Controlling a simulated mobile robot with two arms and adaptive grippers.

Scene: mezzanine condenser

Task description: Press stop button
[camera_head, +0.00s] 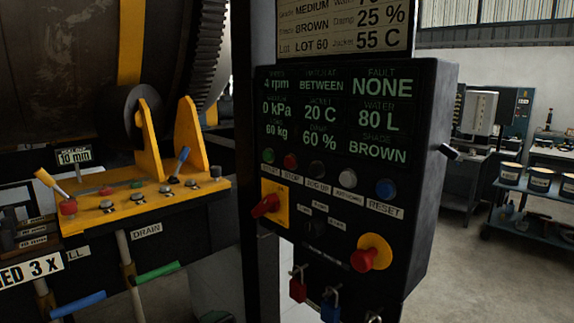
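A black control box (350,215) hangs on a dark post right of the picture's middle. Below its green-lettered display is a row of round buttons: green (268,155), red (291,161), dark, white (348,177) and blue (385,188). The small label under the red button appears to read STOP. Lower right on the box, a red mushroom knob (366,259) sits on a round yellow plate. Neither gripper is in view.
A red rotary handle (265,206) on a yellow plate and hanging padlocks (298,287) project from the box. A yellow panel (140,205) with levers and buttons stands left, before a large drum (60,70). Open floor and a cart of tubs (540,180) lie right.

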